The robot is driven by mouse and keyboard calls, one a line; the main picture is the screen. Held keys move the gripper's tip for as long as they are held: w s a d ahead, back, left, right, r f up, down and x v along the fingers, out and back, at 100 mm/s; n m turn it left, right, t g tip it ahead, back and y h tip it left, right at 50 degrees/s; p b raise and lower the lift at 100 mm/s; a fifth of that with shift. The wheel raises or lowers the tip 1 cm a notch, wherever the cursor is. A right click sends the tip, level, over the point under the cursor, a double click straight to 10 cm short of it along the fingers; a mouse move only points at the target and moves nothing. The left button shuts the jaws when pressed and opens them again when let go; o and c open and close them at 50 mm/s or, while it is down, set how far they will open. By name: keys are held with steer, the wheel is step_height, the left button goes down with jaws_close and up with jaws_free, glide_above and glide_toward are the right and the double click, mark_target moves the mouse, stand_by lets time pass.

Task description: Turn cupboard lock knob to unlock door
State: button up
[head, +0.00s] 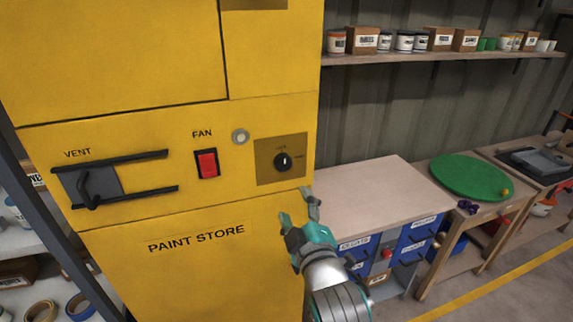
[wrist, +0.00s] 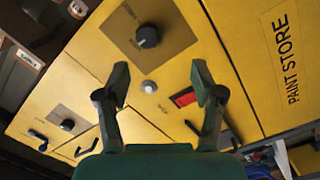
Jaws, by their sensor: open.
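The yellow paint store cupboard (head: 130,185) fills the left of the head view. Its black lock knob (head: 283,162) sits on a brownish square plate (head: 262,174) at the right of the control strip. A pale mark on the knob points roughly up; the lettering around it is too small to read surely. My gripper (head: 298,206) is open and empty, below and slightly right of the knob in the head view. In the wrist view the knob (wrist: 147,36) shows beyond and above my open fingers (wrist: 162,80), apart from them. The cupboard door (head: 190,255) looks shut.
A red fan switch (head: 207,163), a round pale button (head: 240,137) and a black vent lever (head: 90,187) between two bars lie left of the knob. A second knob (wrist: 67,124) shows in the wrist view. A workbench (head: 355,195) stands right of the cupboard.

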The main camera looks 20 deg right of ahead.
mark_target(283, 165)
steer(key=w, duration=0.4)
steer(key=w+r, duration=0.1)
steer(key=w, duration=0.3)
steer(key=w+d+r, duration=0.1)
steer(key=w, duration=0.3)
steer(key=shift+d+r, duration=0.1)
steer(key=c, duration=1.1)
